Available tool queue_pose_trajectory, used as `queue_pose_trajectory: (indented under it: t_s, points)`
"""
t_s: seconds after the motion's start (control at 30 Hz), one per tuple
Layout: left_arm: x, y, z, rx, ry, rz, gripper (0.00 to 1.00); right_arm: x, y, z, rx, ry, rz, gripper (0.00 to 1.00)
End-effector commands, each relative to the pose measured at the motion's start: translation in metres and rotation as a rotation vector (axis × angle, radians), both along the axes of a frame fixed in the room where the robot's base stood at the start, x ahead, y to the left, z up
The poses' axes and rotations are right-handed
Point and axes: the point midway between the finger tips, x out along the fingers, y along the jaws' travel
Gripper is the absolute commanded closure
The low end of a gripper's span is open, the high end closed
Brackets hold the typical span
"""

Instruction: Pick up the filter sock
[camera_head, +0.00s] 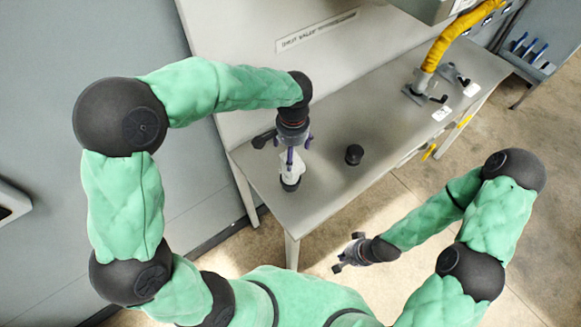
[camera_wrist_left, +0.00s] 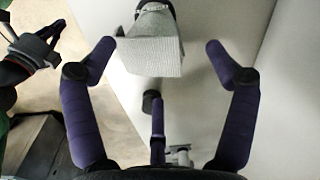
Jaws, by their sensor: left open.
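The filter sock (camera_head: 291,165) is a pale grey-white cloth piece with a dark round end, on the metal table (camera_head: 318,192) near its left end. In the left wrist view the sock (camera_wrist_left: 150,47) shows a woven mesh and a dark band at the top edge. My left gripper (camera_head: 290,142) is above it, pointing down, fingers spread. In the left wrist view its purple fingers (camera_wrist_left: 160,48) stand wide on either side of the sock, with no clear contact. My right gripper (camera_head: 347,253) is open and empty, low in front of the table; it also shows in the left wrist view (camera_wrist_left: 42,42).
A short black cylinder (camera_head: 354,155) stands on the table right of the sock. Farther along are a yellow hose (camera_head: 447,42) and a clamp-like metal fitting (camera_head: 421,90). A grey machine panel with a label (camera_head: 316,30) rises behind the table. The table's middle is mostly clear.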

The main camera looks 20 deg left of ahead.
Motion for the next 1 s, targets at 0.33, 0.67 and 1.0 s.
queue_pose_trajectory:
  t_s: [0.33,0.67,1.0]
  points:
    - [0.0,0.0,-0.031,-0.001,-0.001,0.0,0.14,0.0,0.0,-0.006,0.0,0.0,0.0,1.0]
    - [-0.003,-0.002,-0.07,0.0,0.002,0.0,0.14,0.0,0.0,-0.017,0.0,0.0,0.0,1.0]
    - [-0.002,-0.002,-0.081,-0.001,-0.001,-0.001,0.14,0.0,0.0,-0.019,0.0,0.0,0.0,1.0]
